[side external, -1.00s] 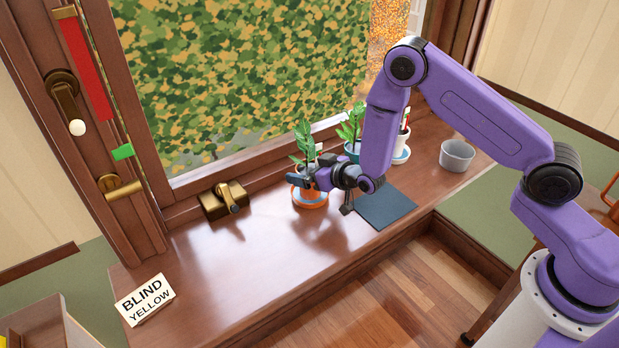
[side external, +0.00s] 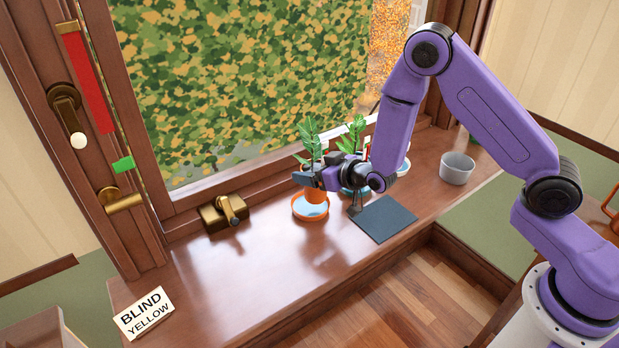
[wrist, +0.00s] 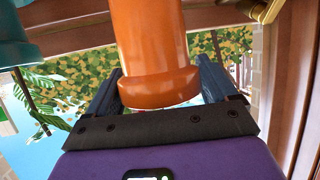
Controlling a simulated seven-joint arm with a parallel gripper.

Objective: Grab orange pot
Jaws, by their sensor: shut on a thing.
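The orange pot (side external: 316,197) holds a green leafy plant (side external: 311,138) and looks upright. My gripper (side external: 312,181) is shut on the pot around its upper part. The pot is a little above its orange-rimmed saucer (side external: 297,214), which stays on the wooden sill. My gripper hides part of the pot in the side view. In the wrist view the orange pot (wrist: 153,45) fills the space between the two dark fingers.
A teal pot (side external: 349,190) with a plant stands close to the right, partly hidden; it also shows in the wrist view (wrist: 14,50). A dark mat (side external: 384,220), a grey cup (side external: 457,168) and a brass latch (side external: 222,216) are on the sill.

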